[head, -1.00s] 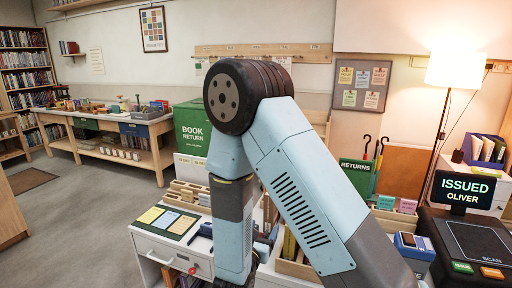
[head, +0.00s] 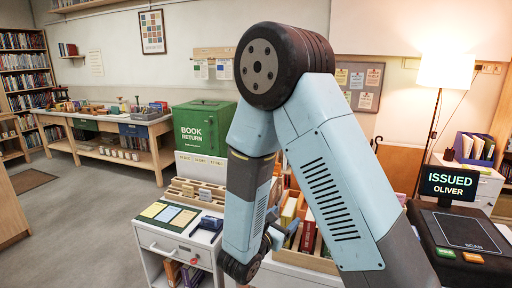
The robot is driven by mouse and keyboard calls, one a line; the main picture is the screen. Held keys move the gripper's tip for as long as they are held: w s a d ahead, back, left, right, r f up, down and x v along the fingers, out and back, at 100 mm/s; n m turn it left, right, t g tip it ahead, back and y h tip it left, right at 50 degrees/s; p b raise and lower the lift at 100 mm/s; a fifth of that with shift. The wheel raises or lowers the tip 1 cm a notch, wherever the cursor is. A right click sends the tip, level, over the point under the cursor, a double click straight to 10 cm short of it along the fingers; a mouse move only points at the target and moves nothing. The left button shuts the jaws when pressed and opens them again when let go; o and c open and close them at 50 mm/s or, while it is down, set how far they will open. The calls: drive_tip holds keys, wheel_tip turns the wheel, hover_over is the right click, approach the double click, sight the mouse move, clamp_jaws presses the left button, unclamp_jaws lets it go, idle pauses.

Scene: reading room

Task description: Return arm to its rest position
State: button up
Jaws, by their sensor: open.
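My arm stands bent in the middle of the head view, its dark elbow joint high and its light blue forearm hanging down over the counter. My gripper (head: 276,237) shows only partly, behind and right of the wrist at the lower end of the forearm. It is open, and I see nothing held in it. It is in front of a wooden bin of upright books (head: 308,231). Whether it touches anything there is hard to tell.
A white cabinet with coloured cards (head: 170,215) stands left of my wrist. A green book return box (head: 204,127) is behind. Floor at left is clear.

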drive_tip(key=s+d+r+m+g, duration=0.5)
drive_tip(key=s+d+m+g, duration=0.1)
drive_tip(key=d+m, duration=0.25)
drive_tip(key=s+d+r+m+g, duration=0.6)
drive_tip(key=d+m, duration=0.1)
drive_tip(key=d, duration=0.2)
drive_tip(key=s+a+r+m+t+y, duration=0.2)
drive_tip(key=s+r+m+t+y, duration=0.1)
drive_tip(key=s+r+m+y, duration=0.7)
drive_tip(key=shift+r+m, duration=0.3)
drive_tip(key=shift+m, duration=0.65)
drive_tip(key=shift+a, duration=0.1)
